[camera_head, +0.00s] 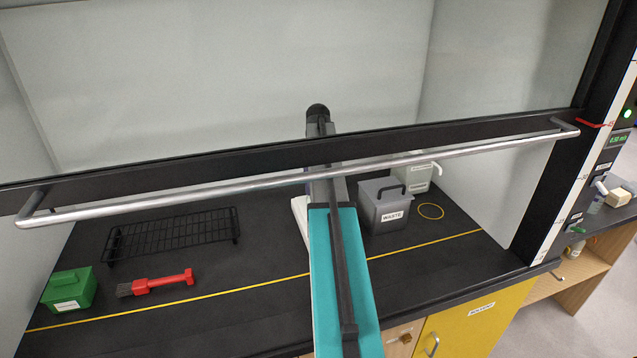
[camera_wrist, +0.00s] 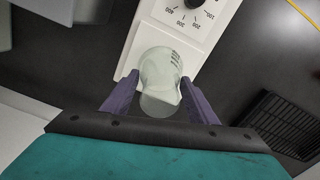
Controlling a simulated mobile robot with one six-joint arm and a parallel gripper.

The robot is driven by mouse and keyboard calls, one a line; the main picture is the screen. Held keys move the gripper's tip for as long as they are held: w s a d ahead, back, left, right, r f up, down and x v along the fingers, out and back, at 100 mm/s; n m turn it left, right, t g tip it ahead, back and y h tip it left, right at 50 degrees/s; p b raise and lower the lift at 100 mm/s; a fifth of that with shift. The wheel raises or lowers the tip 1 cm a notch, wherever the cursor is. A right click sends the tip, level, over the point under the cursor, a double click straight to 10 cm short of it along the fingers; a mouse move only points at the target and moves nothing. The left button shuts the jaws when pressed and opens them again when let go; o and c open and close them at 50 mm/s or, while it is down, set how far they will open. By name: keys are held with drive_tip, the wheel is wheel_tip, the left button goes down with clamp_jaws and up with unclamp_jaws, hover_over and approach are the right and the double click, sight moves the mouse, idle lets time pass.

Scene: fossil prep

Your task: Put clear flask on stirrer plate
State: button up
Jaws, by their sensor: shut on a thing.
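My gripper (camera_wrist: 160,104) shows its two purple fingers in the wrist view, shut on the clear flask (camera_wrist: 161,72) between them. The flask has small dark markings on its side. The white stirrer plate (camera_wrist: 150,36), with a black dial and printed numbers, lies behind the flask in this view. The flask overlaps the plate's near end; I cannot tell whether it touches it. In the head view my arm hides the gripper and flask, and only a white edge of the stirrer plate (camera_head: 298,216) shows left of the arm.
The sash handle (camera_head: 240,192) crosses above my arm. A grey waste box (camera_head: 380,213) and a yellow ring (camera_head: 431,211) are on the right.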

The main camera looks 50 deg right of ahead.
drive_tip(key=shift+f, duration=0.25)
drive_tip(key=o, duration=1.1)
drive_tip(key=shift+f, duration=0.1)
drive_tip(key=shift+o, duration=0.2)
drive_tip(key=shift+r, duration=0.25)
drive_tip(key=shift+r+b, duration=1.6)
drive_tip(key=shift+r, duration=4.25)
drive_tip(key=shift+f, duration=0.1)
